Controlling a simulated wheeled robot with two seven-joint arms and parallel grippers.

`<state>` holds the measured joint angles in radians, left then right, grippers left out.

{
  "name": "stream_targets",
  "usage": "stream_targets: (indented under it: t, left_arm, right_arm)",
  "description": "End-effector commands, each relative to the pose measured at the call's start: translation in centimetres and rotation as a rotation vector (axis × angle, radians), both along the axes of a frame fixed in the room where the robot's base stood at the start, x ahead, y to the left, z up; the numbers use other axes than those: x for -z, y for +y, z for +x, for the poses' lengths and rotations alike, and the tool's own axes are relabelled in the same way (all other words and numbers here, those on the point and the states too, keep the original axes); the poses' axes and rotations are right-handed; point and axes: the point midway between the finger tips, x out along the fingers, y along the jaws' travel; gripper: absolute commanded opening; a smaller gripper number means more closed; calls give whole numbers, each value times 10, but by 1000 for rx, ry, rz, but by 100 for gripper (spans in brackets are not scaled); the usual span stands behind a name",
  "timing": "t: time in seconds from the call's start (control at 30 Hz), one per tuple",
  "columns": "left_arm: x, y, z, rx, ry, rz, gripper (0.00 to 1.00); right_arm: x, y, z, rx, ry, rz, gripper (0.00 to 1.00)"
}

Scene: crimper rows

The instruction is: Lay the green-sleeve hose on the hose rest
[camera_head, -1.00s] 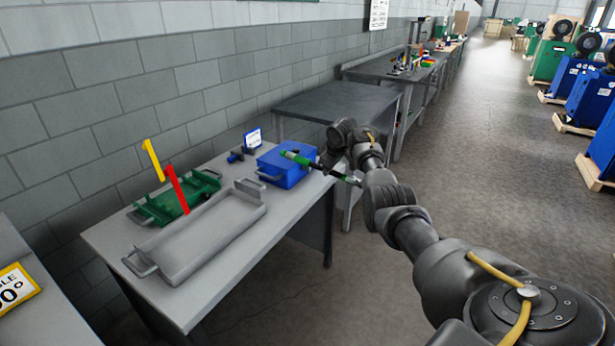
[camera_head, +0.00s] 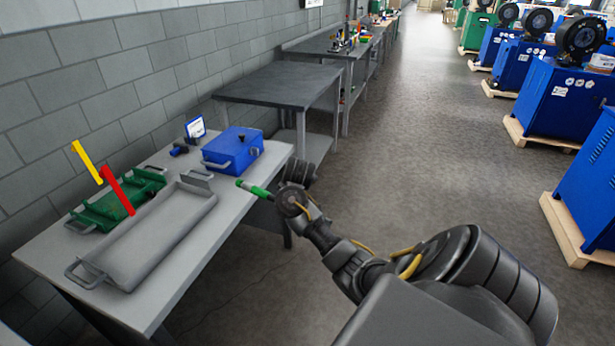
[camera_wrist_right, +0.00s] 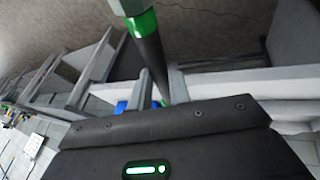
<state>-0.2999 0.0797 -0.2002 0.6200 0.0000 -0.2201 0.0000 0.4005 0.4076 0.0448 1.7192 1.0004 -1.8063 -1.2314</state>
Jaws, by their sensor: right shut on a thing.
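The green-sleeve hose (camera_head: 256,189) is a short dark rod with green bands. In the head view it juts left from my right gripper (camera_head: 280,198), near the table's right edge and in front of the blue box; my wrist hides its rest. In the right wrist view the hose (camera_wrist_right: 150,58) runs between the fingers of my right gripper (camera_wrist_right: 163,88), shut on it, with a green band and grey end at the top. A long grey trough with end handles (camera_head: 150,240) lies empty on the table, left of the gripper; I cannot tell for sure that it is the hose rest.
On the grey table (camera_head: 195,262) stand a green tray (camera_head: 112,208) with yellow and red upright markers, a blue box (camera_head: 232,152) and a small sign (camera_head: 195,127). A dark bench (camera_head: 280,82) stands behind. Open floor lies to the right.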

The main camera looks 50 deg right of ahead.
Motion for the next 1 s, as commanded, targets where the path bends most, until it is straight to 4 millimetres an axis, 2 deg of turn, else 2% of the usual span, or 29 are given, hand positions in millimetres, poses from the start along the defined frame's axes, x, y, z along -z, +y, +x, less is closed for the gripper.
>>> stream_targets:
  t: [0.03,0.1,0.3,0.4,0.5,0.6,0.7,1.0]
  left_arm:
    - [0,0,0,0,0,0,24]
    - [0,0,0,0,0,0,24]
    - [0,0,0,0,-1,0,24]
    - [0,0,0,0,-1,0,24]
    - [0,0,0,0,-1,0,24]
    - [0,0,0,0,-1,0,24]
    - [0,0,0,0,-1,0,24]
    - [0,0,2,0,-2,0,24]
  right_arm:
    - [5,30,-3,-70,-2,-1,0]
    - [12,70,-10,-168,-1,0,0]
    - [25,181,-45,-434,-2,0,0]
    - [29,224,-69,-541,-2,-1,0]
    - [31,256,-92,-623,-4,-2,0]
    - [34,278,-111,-678,-3,-1,0]
    - [34,290,-123,-711,-4,-1,0]
    - [35,298,-131,-729,-5,0,0]
